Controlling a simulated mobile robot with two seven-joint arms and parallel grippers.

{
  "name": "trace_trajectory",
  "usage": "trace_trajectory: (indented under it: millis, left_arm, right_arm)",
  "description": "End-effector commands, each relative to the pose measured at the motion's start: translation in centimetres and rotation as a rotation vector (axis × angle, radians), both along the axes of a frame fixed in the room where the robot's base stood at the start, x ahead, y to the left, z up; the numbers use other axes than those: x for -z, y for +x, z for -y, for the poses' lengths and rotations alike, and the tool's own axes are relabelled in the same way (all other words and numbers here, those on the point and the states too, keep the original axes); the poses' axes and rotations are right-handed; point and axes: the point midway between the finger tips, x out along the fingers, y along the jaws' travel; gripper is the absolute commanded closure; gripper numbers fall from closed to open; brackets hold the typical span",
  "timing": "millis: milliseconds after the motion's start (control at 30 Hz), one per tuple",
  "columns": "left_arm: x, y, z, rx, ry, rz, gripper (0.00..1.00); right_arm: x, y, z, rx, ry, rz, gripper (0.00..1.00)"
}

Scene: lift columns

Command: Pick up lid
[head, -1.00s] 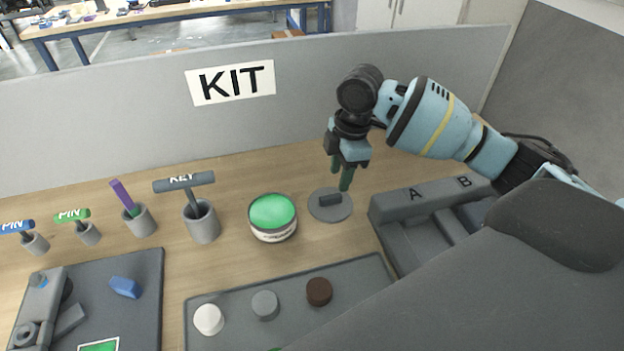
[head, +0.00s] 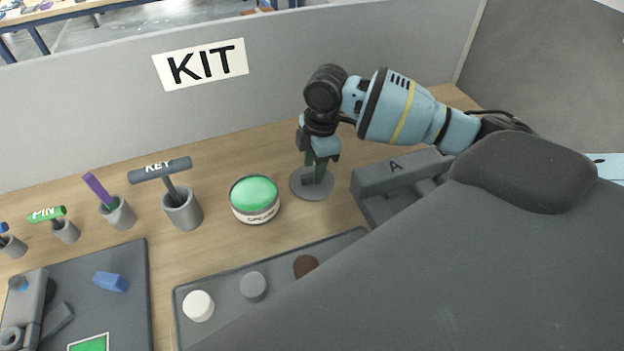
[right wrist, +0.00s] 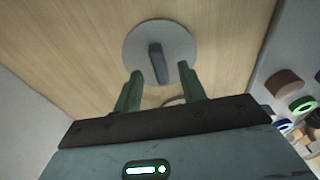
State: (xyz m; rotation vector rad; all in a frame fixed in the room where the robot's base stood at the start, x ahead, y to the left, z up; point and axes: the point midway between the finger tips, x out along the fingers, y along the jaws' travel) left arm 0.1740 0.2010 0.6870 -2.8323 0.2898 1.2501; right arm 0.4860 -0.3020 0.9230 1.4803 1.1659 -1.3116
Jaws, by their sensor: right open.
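The lid (head: 325,189) is a flat grey disc with an upright dark bar handle. It lies on the wooden table to the right of a tin with a green top (head: 254,198). My right gripper (head: 315,176) points down over the lid, open, its green fingers around or just above the handle. In the right wrist view the lid (right wrist: 136,45) lies ahead of the open fingertips (right wrist: 161,70), and the handle lines up with the gap between them. I cannot tell whether the fingers touch it. My left gripper does not show.
A grey tray (head: 222,288) with white, grey and brown round pieces lies in front. A grey box marked A (head: 375,180) stands close to the lid's right. Grey cups, one with a KEY tool (head: 160,170), stand at left. A grey partition (head: 90,110) runs behind.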

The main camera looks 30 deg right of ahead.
Motion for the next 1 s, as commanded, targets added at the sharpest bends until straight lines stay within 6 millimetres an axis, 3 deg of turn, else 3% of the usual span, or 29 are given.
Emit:
trace_trajectory:
  millis: [167,467,767,1000]
  left_arm:
    - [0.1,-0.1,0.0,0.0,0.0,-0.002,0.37]
    - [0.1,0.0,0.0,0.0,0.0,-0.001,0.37]
    - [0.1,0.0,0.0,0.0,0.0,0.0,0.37]
    - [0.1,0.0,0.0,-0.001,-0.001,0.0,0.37]
  right_arm:
    - [2.0,0.0,-0.3,0.0,-0.001,-0.002,0.59]
    - [2.2,0.1,-0.3,-0.001,0.0,0.001,0.6]
    - [2.2,0.0,-0.3,-0.001,0.0,0.001,1.0]
    - [2.2,0.1,-0.3,-0.001,0.0,0.001,1.0]
